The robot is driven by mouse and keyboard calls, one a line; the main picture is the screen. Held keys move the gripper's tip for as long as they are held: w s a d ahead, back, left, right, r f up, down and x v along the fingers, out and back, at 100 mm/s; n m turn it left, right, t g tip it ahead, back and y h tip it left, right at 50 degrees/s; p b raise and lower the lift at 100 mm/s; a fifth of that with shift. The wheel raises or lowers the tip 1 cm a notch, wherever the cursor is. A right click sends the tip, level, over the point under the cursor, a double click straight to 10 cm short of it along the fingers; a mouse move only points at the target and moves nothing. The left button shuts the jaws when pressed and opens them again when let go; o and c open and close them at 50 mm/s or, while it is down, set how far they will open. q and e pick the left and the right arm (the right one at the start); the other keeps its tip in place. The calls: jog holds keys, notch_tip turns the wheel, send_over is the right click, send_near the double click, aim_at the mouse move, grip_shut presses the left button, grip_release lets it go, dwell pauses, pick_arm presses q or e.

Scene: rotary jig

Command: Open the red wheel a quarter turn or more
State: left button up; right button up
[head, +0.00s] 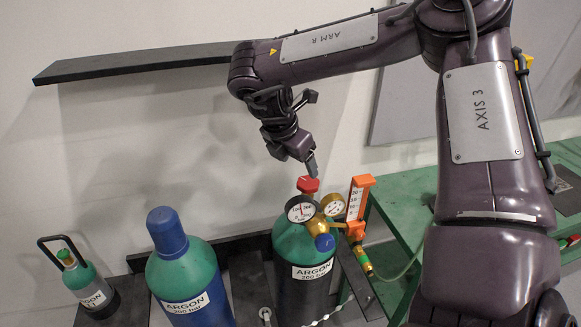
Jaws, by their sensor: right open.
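The red wheel (308,185) sits on top of the right argon cylinder (292,247), above a pressure gauge (300,209). My right gripper (312,168) hangs from the arm that comes in from the right, pointing down just above the wheel. It is open, and its fingertips are close over the wheel; I cannot tell whether they touch it. The fingers overlap each other from this angle. My left gripper is not in view.
A blue-capped argon cylinder (180,270) and a small green bottle (82,275) stand to the left. A second gauge (333,205), an orange flowmeter (358,200) and a hose crowd the wheel's right side. A green bench (405,205) stands behind. A dark shelf (130,64) is on the wall.

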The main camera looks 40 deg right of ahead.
aim_at(307, 182)
jog(key=f, duration=0.1)
jog(key=d+f+p, duration=0.1)
jog(key=s+f, duration=0.1)
jog(key=shift+d+f+p, duration=0.3)
jog(key=shift+d+p, duration=0.05)
jog(key=shift+p+x, duration=0.3)
jog(key=shift+x, duration=0.9)
jog(key=shift+w+d+f, duration=0.15)
jog(key=shift+w+f, duration=0.1)
jog(key=shift+f, duration=0.3)
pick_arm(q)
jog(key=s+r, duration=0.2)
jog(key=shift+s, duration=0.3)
pick_arm(e)
jog(key=c, duration=1)
